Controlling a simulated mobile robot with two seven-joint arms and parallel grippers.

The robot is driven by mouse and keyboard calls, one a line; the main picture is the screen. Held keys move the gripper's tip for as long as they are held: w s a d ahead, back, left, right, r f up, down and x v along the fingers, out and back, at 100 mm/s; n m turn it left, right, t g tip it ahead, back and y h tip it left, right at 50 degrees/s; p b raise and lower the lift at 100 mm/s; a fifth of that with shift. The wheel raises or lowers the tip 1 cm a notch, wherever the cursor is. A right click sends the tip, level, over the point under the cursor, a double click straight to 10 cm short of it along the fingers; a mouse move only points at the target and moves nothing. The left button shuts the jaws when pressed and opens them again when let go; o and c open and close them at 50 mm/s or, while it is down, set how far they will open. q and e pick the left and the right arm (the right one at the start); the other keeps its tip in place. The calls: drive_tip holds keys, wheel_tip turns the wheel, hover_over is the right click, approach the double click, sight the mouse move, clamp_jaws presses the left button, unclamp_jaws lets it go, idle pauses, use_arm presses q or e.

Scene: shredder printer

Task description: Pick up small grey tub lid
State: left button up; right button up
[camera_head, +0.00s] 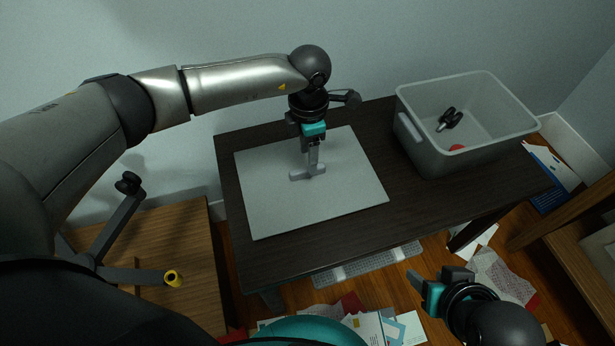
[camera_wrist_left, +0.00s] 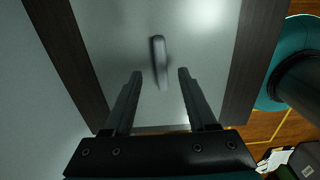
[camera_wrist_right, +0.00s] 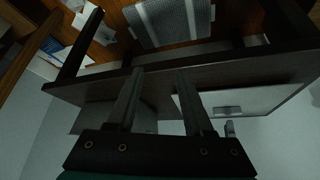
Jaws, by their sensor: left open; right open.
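The grey tub lid (camera_head: 262,205) is a flat, pale rectangular panel lying on the dark table, with a short bar handle (camera_head: 296,176) near its middle. The lid also fills much of the left wrist view (camera_wrist_left: 205,60), where the handle (camera_wrist_left: 158,58) shows between the fingers. My left gripper (camera_head: 312,165) points down over the handle, open, one finger on each side; I cannot tell whether either touches it. My right gripper (camera_head: 420,285) is open and empty in front of the table, low at the right. Part of the lid shows in the right wrist view (camera_wrist_right: 270,98).
An open grey tub (camera_head: 440,155) stands on the right of the dark table (camera_head: 300,245), holding a black-handled item (camera_head: 450,118) and something red (camera_head: 457,148). A wooden surface (camera_head: 195,305) with a yellow item (camera_head: 173,278) is at left. Papers litter the floor.

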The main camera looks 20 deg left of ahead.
sight(307, 174)
use_arm(q)
drive_tip(key=shift+s+f+b, duration=0.2)
drive_tip(key=shift+f+b, duration=0.3)
drive_tip(key=shift+f, duration=1)
drive_tip(key=shift+f+b, duration=0.4)
drive_tip(key=shift+b, duration=0.05)
use_arm(e)
drive_tip(key=w+a+t+y, duration=0.2)
drive_tip(key=w+a+t, duration=0.1)
drive_tip(key=a, duration=0.1)
drive_tip(key=shift+w+a+f+t, duration=0.2)
drive_tip(key=shift+w+a+t, duration=0.2)
use_arm(q)
clamp_jaws()
